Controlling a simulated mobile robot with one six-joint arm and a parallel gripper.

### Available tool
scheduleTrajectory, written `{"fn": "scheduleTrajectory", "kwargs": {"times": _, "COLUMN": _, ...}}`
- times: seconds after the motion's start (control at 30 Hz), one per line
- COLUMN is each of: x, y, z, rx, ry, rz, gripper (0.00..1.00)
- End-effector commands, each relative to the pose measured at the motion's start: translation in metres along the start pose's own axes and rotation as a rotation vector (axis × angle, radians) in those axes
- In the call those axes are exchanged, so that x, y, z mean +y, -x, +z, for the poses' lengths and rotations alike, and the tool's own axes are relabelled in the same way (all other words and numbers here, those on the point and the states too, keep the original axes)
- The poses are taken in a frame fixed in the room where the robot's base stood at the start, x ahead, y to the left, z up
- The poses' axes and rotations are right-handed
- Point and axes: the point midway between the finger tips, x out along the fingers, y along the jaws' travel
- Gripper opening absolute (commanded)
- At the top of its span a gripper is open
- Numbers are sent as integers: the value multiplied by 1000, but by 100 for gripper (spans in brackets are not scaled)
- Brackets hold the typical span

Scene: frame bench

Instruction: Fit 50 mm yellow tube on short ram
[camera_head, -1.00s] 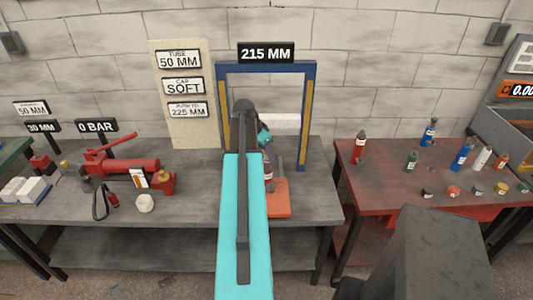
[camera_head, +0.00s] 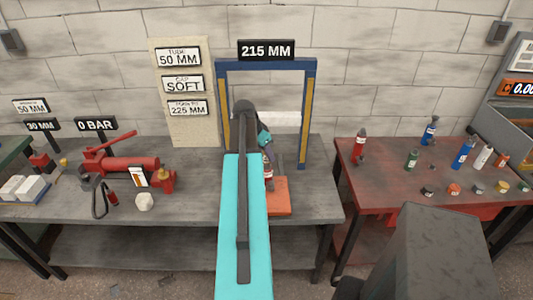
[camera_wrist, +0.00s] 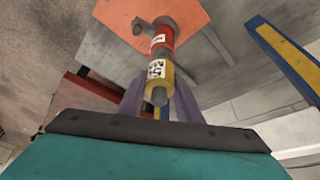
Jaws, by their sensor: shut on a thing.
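My gripper (camera_wrist: 160,100) is shut on the yellow tube (camera_wrist: 157,73), which carries a white label with a 5 in the wrist view. The short red ram (camera_wrist: 160,38) is in line with the tube, on the tube's far side. It stands over an orange plate (camera_wrist: 115,18). A grey round end (camera_wrist: 158,97) shows at the tube's near end. I cannot tell how far the tube is seated. In the head view the ram (camera_head: 268,172) stands on the orange plate (camera_head: 279,203), partly behind my arm, and the tube is not clear.
A blue frame (camera_head: 311,110) with yellow strips rises around the work spot, under a 215 MM sign (camera_head: 266,50). A red hand pump (camera_head: 130,165) lies on the left of the grey bench (camera_head: 195,205). A red table (camera_head: 385,200) at the right holds several bottles and caps.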

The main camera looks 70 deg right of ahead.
Motion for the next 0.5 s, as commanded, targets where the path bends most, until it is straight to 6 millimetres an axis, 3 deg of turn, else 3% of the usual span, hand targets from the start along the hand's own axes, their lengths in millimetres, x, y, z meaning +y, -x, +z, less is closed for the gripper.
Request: {"fn": "scheduleTrajectory", "kwargs": {"times": 0.5, "x": 0, "y": -8, "z": 3, "rx": 1, "ry": 0, "rz": 0, "gripper": 3}}
